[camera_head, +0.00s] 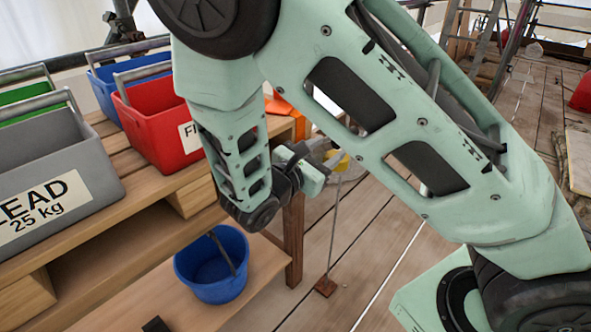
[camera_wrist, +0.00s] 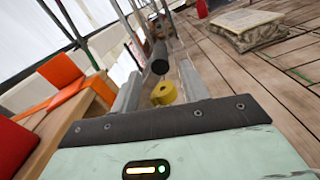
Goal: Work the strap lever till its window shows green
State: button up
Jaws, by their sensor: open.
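My gripper (camera_head: 328,155) is open, out past the end of the wooden bench, beside a yellow piece (camera_head: 343,162). In the wrist view its two grey fingers (camera_wrist: 158,78) stand apart with nothing clamped between them. A dark cylindrical bar (camera_wrist: 160,58), perhaps the lever's grip, shows between and beyond the fingertips. The yellow piece (camera_wrist: 163,93) lies below it in that view. I cannot tell whether the fingers touch either one. A thin rod runs from near the yellow piece down to a small brown plate (camera_head: 325,287) on the floor. I cannot make out a lever window or its colour.
The wooden bench (camera_head: 100,250) at left holds a grey LEAD crate (camera_head: 60,200), a red crate (camera_head: 150,125), a blue crate (camera_head: 125,75) and an orange item (camera_head: 285,107). A blue bucket (camera_head: 212,270) sits on its lower shelf.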

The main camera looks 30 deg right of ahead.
jog(key=v, duration=1)
jog(key=shift+a, duration=0.2)
jog(key=shift+s, duration=0.1)
jog(key=s+f+m+g+y, duration=0.1)
jog(key=s+m+g+y, duration=0.65)
jog(key=s+y, duration=0.4)
jog(key=s+a+r+m+t+y, duration=0.1)
jog(key=s+a+r+m+y, duration=0.2)
jog(key=s+a+m+y, duration=0.4)
notch_tip(320, 180, up, 13)
jog(key=n+p, duration=0.2)
jog(key=p, duration=1)
jog(key=shift+w+a+h+p, duration=0.4)
jog(key=shift+a+h, duration=0.05)
jog(key=shift+n, duration=0.25)
